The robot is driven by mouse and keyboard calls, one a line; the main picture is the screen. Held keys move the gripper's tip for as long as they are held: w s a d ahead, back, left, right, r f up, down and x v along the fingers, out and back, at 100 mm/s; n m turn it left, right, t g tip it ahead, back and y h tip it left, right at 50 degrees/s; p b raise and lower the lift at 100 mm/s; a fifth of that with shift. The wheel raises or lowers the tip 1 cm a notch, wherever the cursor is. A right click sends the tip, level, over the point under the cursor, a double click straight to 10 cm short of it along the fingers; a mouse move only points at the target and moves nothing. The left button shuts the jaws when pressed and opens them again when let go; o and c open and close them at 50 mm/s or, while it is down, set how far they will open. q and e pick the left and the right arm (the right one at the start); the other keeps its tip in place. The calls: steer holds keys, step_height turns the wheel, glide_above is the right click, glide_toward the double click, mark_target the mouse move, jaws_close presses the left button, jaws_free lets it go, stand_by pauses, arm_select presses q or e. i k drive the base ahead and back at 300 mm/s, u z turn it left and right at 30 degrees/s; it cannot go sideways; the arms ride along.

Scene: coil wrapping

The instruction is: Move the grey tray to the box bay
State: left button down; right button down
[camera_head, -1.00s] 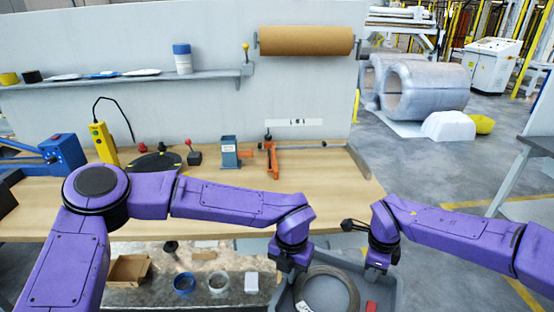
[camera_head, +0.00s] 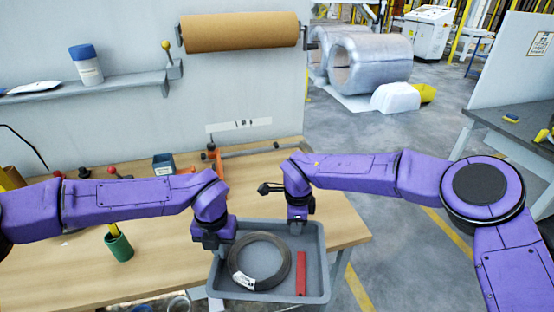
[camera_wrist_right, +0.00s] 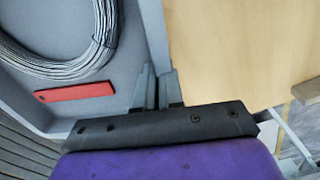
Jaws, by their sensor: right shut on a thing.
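The grey tray (camera_head: 318,262) is in the lower middle of the head view, in front of the bench. In it lie a dark wire coil (camera_head: 259,284) with a pale label and a red bar (camera_head: 301,273). My right gripper (camera_head: 297,217) is at the tray's far rim. In the right wrist view its fingers (camera_wrist_right: 160,92) are shut on the tray wall, and the coil and red bar show beside them. My left gripper (camera_head: 213,243) is at the tray's left rim; its fingertips are hidden. I cannot tell whether the tray touches anything below.
The wooden bench (camera_head: 160,265) lies behind and left of the tray, with a green cup (camera_head: 118,246) and an orange clamp (camera_head: 208,178) on it. A dark-topped table (camera_head: 500,128) stands at the right. Open floor (camera_head: 400,135) lies between. Large wrapped coils (camera_head: 370,65) stand behind.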

mark_target(272, 192)
steer(key=i, duration=1.05)
steer(key=z, duration=0.05)
